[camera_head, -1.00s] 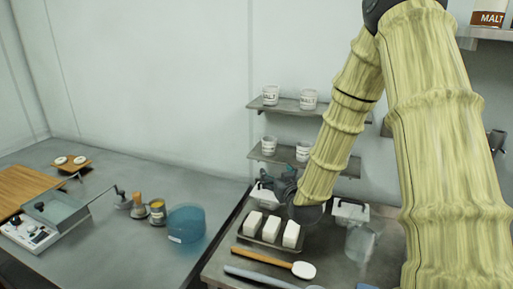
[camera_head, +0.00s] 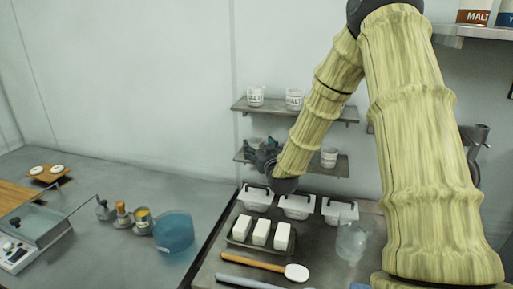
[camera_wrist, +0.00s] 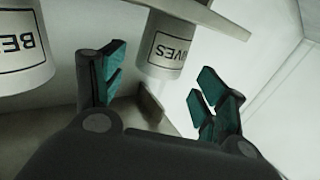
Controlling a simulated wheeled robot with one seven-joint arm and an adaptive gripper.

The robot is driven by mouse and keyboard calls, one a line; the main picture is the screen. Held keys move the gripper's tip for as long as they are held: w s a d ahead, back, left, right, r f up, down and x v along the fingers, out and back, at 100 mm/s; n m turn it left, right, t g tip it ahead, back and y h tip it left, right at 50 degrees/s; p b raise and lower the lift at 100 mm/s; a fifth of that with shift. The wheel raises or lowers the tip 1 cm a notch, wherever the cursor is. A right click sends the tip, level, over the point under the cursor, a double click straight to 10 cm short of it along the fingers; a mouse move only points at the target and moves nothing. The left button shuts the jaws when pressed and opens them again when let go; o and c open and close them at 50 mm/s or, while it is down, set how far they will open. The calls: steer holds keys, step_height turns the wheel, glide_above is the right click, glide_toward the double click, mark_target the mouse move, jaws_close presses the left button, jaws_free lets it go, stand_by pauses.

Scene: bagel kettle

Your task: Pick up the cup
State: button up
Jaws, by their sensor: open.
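White labelled cups stand on two wall shelves. In the head view, two are on the upper shelf, a left cup (camera_head: 256,96) and a right cup (camera_head: 294,99); another cup (camera_head: 329,157) is on the lower shelf. My gripper (camera_head: 264,157) is at the left part of the lower shelf and hides what is behind it. In the wrist view, my gripper (camera_wrist: 161,85) is open, with teal fingers apart. A cup with a label ending "IVES" (camera_wrist: 166,47) shows upside down beyond and between the fingers. A cup labelled "BE" (camera_wrist: 22,52) is at the left, outside them.
Below the shelves are lidded white containers (camera_head: 297,206), a tray of white blocks (camera_head: 240,236), a spatula (camera_head: 250,262) and a clear container (camera_head: 352,241). The upper shelf (camera_head: 325,110) lies above my gripper. A blue tub (camera_head: 174,232) stands on the left counter.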

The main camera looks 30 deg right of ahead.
mark_target(259, 144)
steer(key=p+x, duration=0.2)
steer(key=x, duration=0.2)
steer(key=shift+w+d, duration=0.1)
steer(key=shift+d, duration=0.15)
steer(key=shift+w, duration=0.1)
steer(key=c, duration=1.1)
